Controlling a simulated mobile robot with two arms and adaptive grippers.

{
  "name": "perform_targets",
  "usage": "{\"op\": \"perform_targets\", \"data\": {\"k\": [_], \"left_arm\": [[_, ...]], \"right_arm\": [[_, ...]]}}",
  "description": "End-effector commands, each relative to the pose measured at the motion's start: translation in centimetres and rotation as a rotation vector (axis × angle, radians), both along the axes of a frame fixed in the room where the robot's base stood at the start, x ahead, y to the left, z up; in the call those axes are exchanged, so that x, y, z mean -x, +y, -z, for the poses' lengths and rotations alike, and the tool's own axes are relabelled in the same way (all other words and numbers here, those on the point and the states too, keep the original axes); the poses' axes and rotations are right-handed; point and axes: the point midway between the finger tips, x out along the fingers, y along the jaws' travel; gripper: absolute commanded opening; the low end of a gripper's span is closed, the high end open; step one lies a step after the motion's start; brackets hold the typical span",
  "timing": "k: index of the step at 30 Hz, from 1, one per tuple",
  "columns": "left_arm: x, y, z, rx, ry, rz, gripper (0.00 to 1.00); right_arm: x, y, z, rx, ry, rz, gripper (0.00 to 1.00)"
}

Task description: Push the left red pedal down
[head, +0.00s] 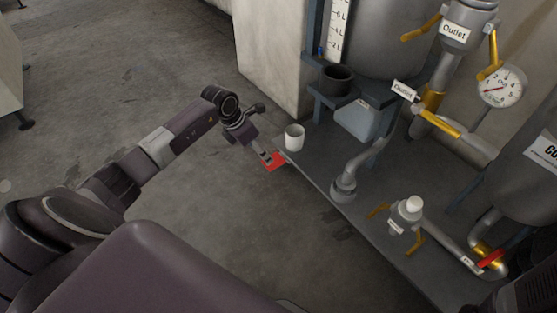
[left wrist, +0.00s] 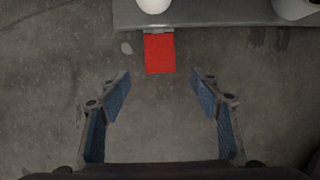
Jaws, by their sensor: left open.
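The left red pedal (head: 275,162) sticks out from the front edge of the grey platform, low over the floor. It also shows in the left wrist view (left wrist: 159,54), at the upper middle, as a red plate on a grey mount. My left gripper (head: 265,156) is over the pedal in the head view and partly covers it. In the left wrist view my left gripper (left wrist: 160,77) is open and empty, with its fingers on either side of the pedal's line. I cannot tell whether it touches the pedal. My right gripper is not in view.
A pipe elbow (head: 344,187), a valve with yellow handles (head: 404,212) and tanks stand farther right. A concrete pillar (head: 268,55) rises behind.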

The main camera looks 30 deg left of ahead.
Motion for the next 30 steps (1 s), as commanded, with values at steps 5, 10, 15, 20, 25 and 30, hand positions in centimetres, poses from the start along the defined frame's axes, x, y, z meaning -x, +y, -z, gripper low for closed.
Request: {"op": "perform_targets", "data": {"k": [5, 10, 15, 20, 25, 30], "left_arm": [[-0.9, -0.5, 2.8, 0.004, -0.001, 0.0, 0.58], [-1.8, -0.9, 5.1, 0.004, -0.001, 0.0, 0.58], [-2.4, -1.1, 6.4, 0.003, -0.001, 0.0, 0.58], [-2.6, -1.1, 6.8, 0.002, 0.0, -0.001, 0.58], [-2.6, -1.1, 6.7, 0.001, -0.001, 0.0, 0.58], [-2.6, -1.1, 6.8, 0.001, -0.001, 0.0, 0.48]], "right_arm": [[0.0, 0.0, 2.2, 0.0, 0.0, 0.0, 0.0], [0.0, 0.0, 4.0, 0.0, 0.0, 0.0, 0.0], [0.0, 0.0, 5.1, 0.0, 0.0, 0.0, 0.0], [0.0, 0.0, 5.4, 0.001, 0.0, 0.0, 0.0], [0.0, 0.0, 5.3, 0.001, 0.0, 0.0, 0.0], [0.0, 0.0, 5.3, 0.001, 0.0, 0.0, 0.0]]}}
